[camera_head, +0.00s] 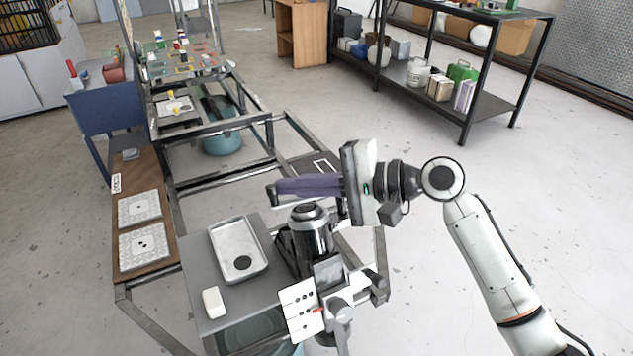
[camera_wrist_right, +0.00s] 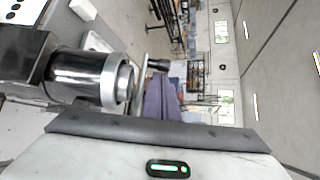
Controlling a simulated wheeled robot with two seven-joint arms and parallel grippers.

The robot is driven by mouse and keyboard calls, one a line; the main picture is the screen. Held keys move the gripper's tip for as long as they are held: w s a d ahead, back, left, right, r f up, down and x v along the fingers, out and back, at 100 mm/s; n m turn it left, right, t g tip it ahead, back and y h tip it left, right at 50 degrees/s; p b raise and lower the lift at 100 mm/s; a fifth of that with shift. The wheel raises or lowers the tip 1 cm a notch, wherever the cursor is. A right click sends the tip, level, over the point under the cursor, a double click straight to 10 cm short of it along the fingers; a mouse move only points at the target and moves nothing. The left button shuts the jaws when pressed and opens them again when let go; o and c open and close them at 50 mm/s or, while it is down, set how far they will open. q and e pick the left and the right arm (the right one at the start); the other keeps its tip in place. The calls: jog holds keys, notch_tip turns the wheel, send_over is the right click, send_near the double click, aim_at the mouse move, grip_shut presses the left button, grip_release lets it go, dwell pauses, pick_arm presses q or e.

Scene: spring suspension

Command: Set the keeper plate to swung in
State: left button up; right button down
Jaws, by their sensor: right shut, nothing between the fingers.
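My right gripper (camera_head: 279,187) is shut and empty, its purple fingers pointing left just above and behind a dark metal cylinder (camera_head: 310,232). A dark upright knob (camera_head: 271,196) stands at the fingertips, on a thin bar. In the right wrist view the fingers (camera_wrist_right: 163,100) lie beside a flat grey bar (camera_wrist_right: 144,84) with a black knob (camera_wrist_right: 158,65), close to the cylinder's bright end (camera_wrist_right: 116,80). This bar may be the keeper plate; I cannot tell whether knob and fingers touch. My left gripper is not in view.
A metal tray (camera_head: 222,233) with a dark disc and a white block (camera_head: 213,302) lie left of the cylinder. A white card (camera_head: 298,310) with black dots stands in front. A wooden board (camera_head: 165,210) with two patterned sheets lies at left.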

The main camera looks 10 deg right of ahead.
jog(key=shift+s+a+r+n+g+y+p, duration=0.4)
jog(key=shift+n+g+y+p, duration=0.1)
jog(key=shift+g+p, duration=0.15)
jog(key=shift+s+p, duration=0.3)
jog(key=shift+p, duration=0.1)
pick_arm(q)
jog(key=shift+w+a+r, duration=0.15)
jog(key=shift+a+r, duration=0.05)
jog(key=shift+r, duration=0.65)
pick_arm(e)
jog(key=shift+f, duration=0.2)
jog(key=shift+d, duration=0.15)
